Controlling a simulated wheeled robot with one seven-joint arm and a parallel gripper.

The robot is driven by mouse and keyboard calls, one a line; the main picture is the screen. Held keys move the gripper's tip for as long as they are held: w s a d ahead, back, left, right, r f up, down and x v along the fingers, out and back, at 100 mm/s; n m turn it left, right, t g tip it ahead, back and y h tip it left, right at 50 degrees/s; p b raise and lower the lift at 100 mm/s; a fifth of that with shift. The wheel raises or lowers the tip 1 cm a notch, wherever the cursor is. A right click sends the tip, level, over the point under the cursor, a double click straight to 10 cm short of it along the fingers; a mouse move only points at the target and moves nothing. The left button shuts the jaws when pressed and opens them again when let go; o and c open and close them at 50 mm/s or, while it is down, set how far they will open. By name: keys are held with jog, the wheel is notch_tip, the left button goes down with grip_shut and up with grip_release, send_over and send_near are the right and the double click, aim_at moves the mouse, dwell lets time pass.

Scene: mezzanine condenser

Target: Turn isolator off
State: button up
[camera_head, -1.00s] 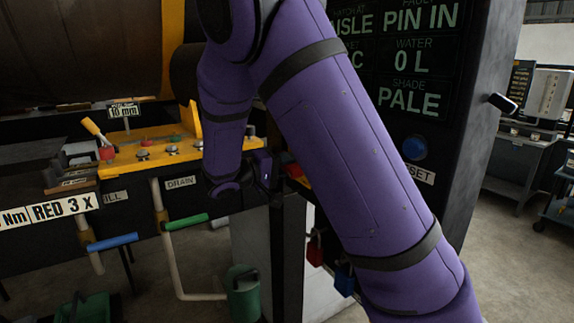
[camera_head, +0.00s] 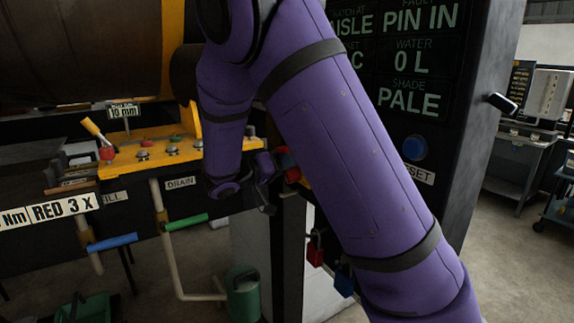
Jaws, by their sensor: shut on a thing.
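The isolator shows as a small red handle (camera_head: 291,174) with a yellow plate at the edge of the dark cabinet, mostly hidden behind my arm. My gripper (camera_head: 274,166) is at its left side and shut on the red handle. The fingers are small and dark here, so the exact grip and the handle's angle are hard to make out.
A red padlock (camera_head: 315,250) and a blue padlock (camera_head: 344,280) hang below. A blue reset button (camera_head: 414,148) is on the display panel. A yellow shelf (camera_head: 140,157) with knobs, a blue lever (camera_head: 112,242) and a green lever (camera_head: 186,222) are at left.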

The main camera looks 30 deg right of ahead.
jog(key=shift+f, duration=0.1)
jog(key=o, duration=0.9)
jog(key=shift+a, duration=0.1)
jog(key=a, duration=1)
jog(key=shift+a, duration=0.35)
jog(key=shift+d, duration=0.1)
jog(key=s+d+r+n+g+y, duration=0.25)
jog(key=s+d+y, duration=0.55)
jog(key=s, duration=0.4)
jog(key=s+a+r+n+t+y, duration=0.1)
jog(key=s+r+n+t+y, duration=0.1)
jog(key=s, duration=0.3)
jog(key=s+a+r+n+t+y, duration=0.1)
jog(key=s+a+n+t+y, duration=0.1)
jog(key=s, duration=0.4)
jog(key=s+a+r+n+t+y, duration=0.2)
jog(key=s+t+y, duration=0.2)
jog(key=s+y, duration=0.1)
jog(key=shift+s+a+r+n+y, duration=0.1)
jog(key=shift+s+r+n+y, duration=0.3)
jog(key=shift+y, duration=0.1)
